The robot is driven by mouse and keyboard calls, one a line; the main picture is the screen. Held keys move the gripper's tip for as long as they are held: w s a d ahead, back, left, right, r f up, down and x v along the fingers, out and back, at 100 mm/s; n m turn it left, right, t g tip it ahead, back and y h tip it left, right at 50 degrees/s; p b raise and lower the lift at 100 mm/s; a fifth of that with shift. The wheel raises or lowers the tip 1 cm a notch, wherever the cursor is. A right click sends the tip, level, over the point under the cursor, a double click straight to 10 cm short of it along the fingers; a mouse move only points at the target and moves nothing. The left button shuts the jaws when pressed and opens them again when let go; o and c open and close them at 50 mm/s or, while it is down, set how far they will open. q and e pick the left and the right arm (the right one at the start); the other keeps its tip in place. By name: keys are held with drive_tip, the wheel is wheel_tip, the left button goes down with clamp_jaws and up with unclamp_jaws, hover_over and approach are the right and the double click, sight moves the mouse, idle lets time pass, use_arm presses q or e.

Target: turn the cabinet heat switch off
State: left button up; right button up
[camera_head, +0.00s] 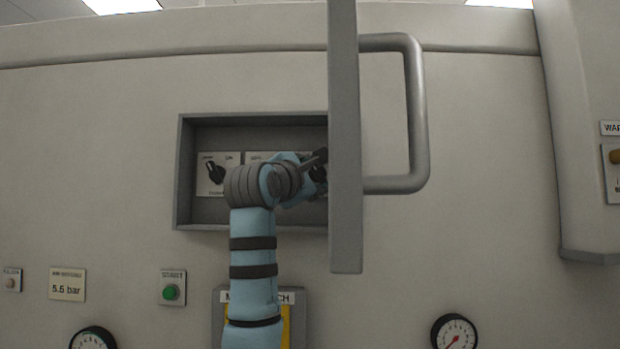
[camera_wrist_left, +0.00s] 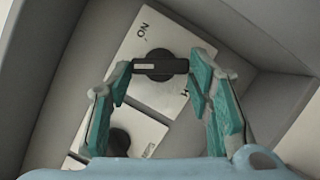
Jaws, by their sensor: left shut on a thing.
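The right knob (camera_head: 319,174) is partly hidden by my left arm and gripper (camera_head: 316,162). In the left wrist view my left gripper (camera_wrist_left: 159,67) is shut on a black knob (camera_wrist_left: 158,61), fingers on both ends of its bar. Its plate shows "ON" and part of another label starting with "H". The other knob (camera_wrist_left: 118,141) is lower left, partly hidden. My right gripper is out of view.
An open door (camera_head: 345,130) with a big grey handle (camera_head: 417,110) stands edge-on just right of my left gripper. The recess frame (camera_head: 184,160) surrounds the switches. Below are a green start button (camera_head: 170,292), gauges (camera_head: 454,333) and a panel (camera_head: 300,310) behind my arm.

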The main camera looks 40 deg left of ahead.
use_arm(q)
drive_tip(key=shift+s+r, duration=0.1)
drive_tip(key=shift+r, duration=0.15)
drive_tip(key=o, duration=1.1)
drive_tip(key=shift+w+f, duration=0.15)
drive_tip(key=shift+w, duration=0.05)
drive_tip(key=shift+o, duration=0.2)
drive_tip(key=shift+d, duration=0.1)
drive_tip(key=v, duration=1.2)
